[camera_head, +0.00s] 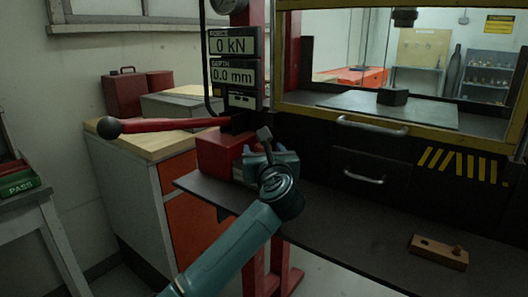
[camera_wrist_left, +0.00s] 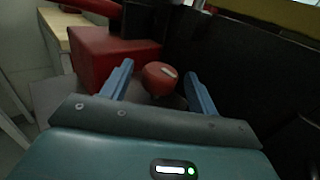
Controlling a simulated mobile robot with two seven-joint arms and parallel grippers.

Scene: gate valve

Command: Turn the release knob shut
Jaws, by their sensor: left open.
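The release knob (camera_wrist_left: 158,80) is a round red knob with a pale mark on its face. In the left wrist view it sits between and a little beyond the two blue fingers of my left gripper (camera_wrist_left: 159,72), with gaps on both sides. It stands beside a red box-shaped pump body (camera_wrist_left: 112,55). In the head view my left gripper (camera_head: 268,153) is over the dark bench, just right of the red pump body (camera_head: 217,152), and hides the knob. The gripper is open and holds nothing. My right gripper is not in view.
A red lever with a black ball end (camera_head: 165,125) reaches left from the pump. The display (camera_head: 233,58) reads 0 kN and 0.0 mm. A wooden block (camera_head: 439,253) lies on the dark bench at right. A yellow-framed press window (camera_head: 390,70) stands behind.

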